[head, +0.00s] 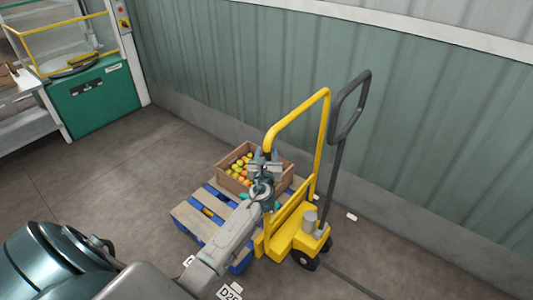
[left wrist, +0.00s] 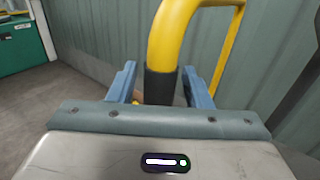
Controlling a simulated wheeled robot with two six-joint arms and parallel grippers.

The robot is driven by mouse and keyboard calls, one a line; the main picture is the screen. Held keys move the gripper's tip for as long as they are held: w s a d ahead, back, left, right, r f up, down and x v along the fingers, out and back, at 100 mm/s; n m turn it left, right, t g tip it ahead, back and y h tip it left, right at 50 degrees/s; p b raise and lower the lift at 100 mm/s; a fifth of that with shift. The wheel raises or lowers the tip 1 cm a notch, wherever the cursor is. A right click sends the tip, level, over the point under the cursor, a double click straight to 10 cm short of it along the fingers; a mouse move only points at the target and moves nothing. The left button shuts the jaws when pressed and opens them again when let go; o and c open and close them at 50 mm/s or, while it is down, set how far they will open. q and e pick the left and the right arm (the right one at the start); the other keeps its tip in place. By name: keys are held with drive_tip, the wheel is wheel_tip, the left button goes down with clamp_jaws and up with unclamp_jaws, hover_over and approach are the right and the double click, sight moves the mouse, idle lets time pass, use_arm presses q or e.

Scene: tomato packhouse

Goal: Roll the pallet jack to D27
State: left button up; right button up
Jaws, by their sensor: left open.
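The yellow pallet jack (head: 285,239) stands by the green wall, with a yellow frame and a dark tiller handle (head: 350,108). A blue pallet with pale boards (head: 192,218) sits at its front, carrying a wooden crate (head: 230,182) of tomatoes. My left gripper (head: 264,160) is at the near upright of the yellow frame. In the left wrist view the open blue fingers stand either side of the frame's dark grip (left wrist: 160,87), apart from it. A floor label (head: 229,292) reading D2 with a partly cut last character lies at the bottom edge. My right gripper is out of view.
A green machine (head: 98,98) with yellow rails stands at the upper left, beside a grey bench (head: 28,112). The ribbed wall (head: 430,130) runs close behind the jack. The floor (head: 110,180) left of the pallet is clear.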

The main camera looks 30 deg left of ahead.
use_arm(q)
drive_tip(key=shift+w+a, duration=0.15)
drive_tip(key=shift+w, duration=0.1)
clamp_jaws()
drive_tip(key=d, duration=0.3)
drive_tip(key=shift+s, duration=0.15)
drive_tip(key=shift+c, duration=1.6)
unclamp_jaws()
drive_tip(key=shift+d, duration=0.2)
drive_tip(key=o, duration=0.3)
drive_tip(key=shift+a, duration=0.4)
